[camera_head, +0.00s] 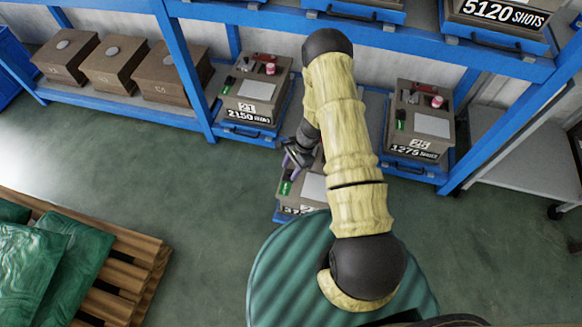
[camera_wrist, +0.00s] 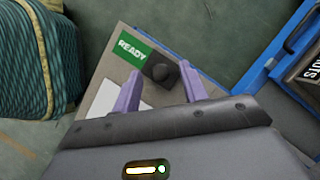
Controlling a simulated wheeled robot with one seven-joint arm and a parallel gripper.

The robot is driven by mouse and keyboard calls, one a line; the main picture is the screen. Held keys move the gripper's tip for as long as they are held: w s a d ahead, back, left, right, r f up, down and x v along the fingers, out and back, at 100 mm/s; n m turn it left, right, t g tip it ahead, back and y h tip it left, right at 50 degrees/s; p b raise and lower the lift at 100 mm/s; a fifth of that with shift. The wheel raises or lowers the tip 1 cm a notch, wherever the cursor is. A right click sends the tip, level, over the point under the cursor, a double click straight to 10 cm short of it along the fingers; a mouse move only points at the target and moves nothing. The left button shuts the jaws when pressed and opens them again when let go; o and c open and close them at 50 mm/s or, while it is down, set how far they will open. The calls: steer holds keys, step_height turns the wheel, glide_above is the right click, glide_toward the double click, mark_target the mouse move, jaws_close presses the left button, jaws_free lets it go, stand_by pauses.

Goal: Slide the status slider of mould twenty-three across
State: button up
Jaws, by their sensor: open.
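A grey-brown mould (camera_head: 312,208) on a pulled-out blue tray stands below the shelf, partly hidden by my arm; I cannot read its mould number. It also shows in the wrist view (camera_wrist: 107,62). Its status slider is a dark block with a round knob (camera_wrist: 163,73), beside a green READY field (camera_wrist: 132,47). In the head view the green field (camera_head: 285,187) lies just below my gripper (camera_head: 292,160). In the wrist view my gripper (camera_wrist: 160,82) is open, its purple fingers on either side of the knob. I cannot tell whether they touch it.
On the blue rack, one mould (camera_head: 254,92) reads 2150 and another (camera_head: 421,122) reads 1275 shots. Brown boxes (camera_head: 118,64) stand at left. Green sacks (camera_head: 30,262) lie on a wooden pallet (camera_head: 122,268). Open floor (camera_head: 150,170) lies between.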

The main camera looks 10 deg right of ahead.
steer(key=p+v, duration=0.4)
steer(key=v, duration=1.3)
steer(key=shift+r, duration=0.15)
steer(key=shift+w, duration=0.1)
steer(key=s+a+r+n+t+h, duration=0.2)
steer(key=s+r+n, duration=0.5)
steer(key=r, duration=0.5)
steer(key=s+a+r+n+t+h, duration=0.25)
steer(key=s+r+n, duration=0.55)
steer(key=r, duration=0.5)
step_height(320, 180, up, 26)
steer(key=p, duration=2.6)
steer(key=shift+a+g, duration=0.2)
steer(key=shift+g, duration=0.15)
steer(key=shift+w+f, duration=0.1)
steer(key=shift+f, duration=0.05)
